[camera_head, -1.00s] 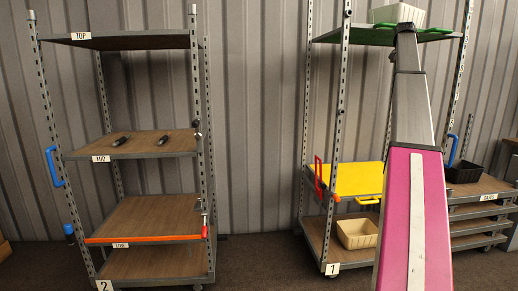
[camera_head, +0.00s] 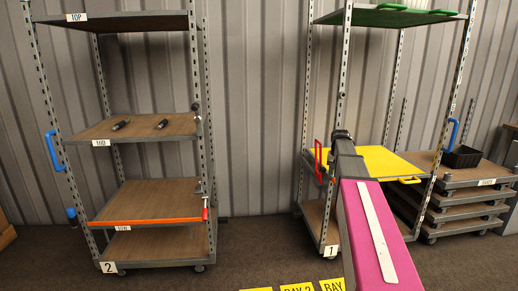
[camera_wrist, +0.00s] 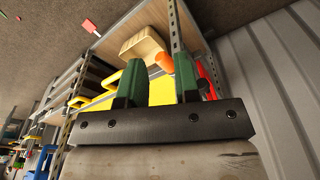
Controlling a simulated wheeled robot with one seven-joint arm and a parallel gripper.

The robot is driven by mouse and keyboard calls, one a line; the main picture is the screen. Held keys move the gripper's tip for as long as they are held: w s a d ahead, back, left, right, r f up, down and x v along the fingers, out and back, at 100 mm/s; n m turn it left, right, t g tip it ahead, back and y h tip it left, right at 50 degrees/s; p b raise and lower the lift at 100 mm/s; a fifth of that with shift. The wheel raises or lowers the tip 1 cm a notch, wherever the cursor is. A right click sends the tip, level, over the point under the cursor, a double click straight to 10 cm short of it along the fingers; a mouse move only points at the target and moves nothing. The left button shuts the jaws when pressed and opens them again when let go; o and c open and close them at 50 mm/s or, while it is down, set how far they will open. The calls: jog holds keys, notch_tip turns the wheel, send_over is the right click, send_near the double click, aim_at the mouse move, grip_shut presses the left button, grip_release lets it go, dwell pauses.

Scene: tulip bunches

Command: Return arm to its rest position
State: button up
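My gripper is hidden in the head view behind my pink and grey arm, which reaches up in front of rack 1. In the wrist view my gripper (camera_wrist: 160,82) shows two green fingers standing apart with nothing held between them. Past the fingers I see a yellow shelf (camera_wrist: 162,92), a cream crate (camera_wrist: 143,46) on a wooden shelf, and a small orange thing (camera_wrist: 165,62).
Rack 1 has a green top shelf (camera_head: 388,17), a yellow shelf (camera_head: 390,162) and a red handle (camera_head: 319,160) close to my arm. A black bin (camera_head: 462,157) sits on low stacked trolleys at right. Rack 2 (camera_head: 150,190) stands left. Floor between the racks is clear.

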jog(key=s+a+f+n, duration=0.1)
jog(key=s+a+f, duration=0.4)
jog(key=s+f, duration=0.2)
jog(key=s+a+f+n+g, duration=0.1)
jog(key=s+a+f, duration=0.5)
jog(key=s, duration=0.6)
jog(key=s+a+f+n, duration=0.1)
jog(key=s+a+f, duration=0.5)
jog(key=s+f, duration=0.3)
jog(key=shift+s+a+f+n+y, duration=0.2)
jog(key=shift+n+y, duration=0.1)
jog(key=shift+n, duration=0.1)
